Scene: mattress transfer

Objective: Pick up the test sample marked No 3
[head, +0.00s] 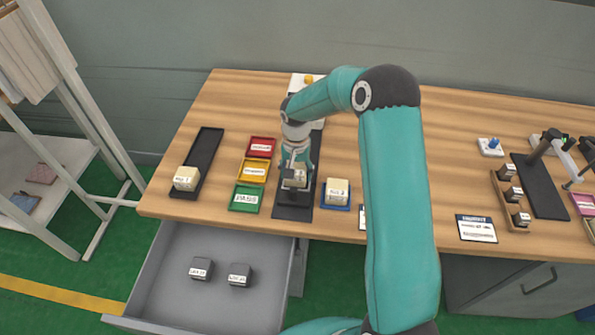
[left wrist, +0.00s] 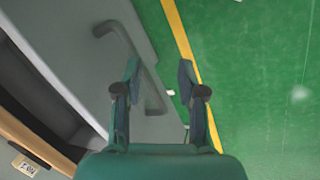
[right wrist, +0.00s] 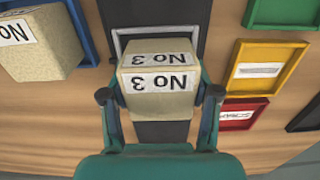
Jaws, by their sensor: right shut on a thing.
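The test sample marked No 3 (right wrist: 158,82) is a tan block with white "No 3" labels on its top and side. My right gripper (right wrist: 160,105) is shut on it, one finger at each side. In the head view my right gripper (head: 294,166) reaches down to the sample (head: 294,180) over a black mat (head: 292,212) with a grey frame (right wrist: 118,42). I cannot tell whether the sample touches the frame. My left gripper (left wrist: 159,80) is open and empty, seen only in the left wrist view, above the floor beside a grey cabinet front.
Sample No 1 (head: 186,178) sits on a black tray (head: 207,142) at left. Another sample (head: 337,191) sits in a blue tray (head: 347,208) just right. Red (head: 262,142), yellow (head: 246,177) and green (head: 236,206) trays stand left. An open drawer (head: 215,312) holds two dark blocks.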

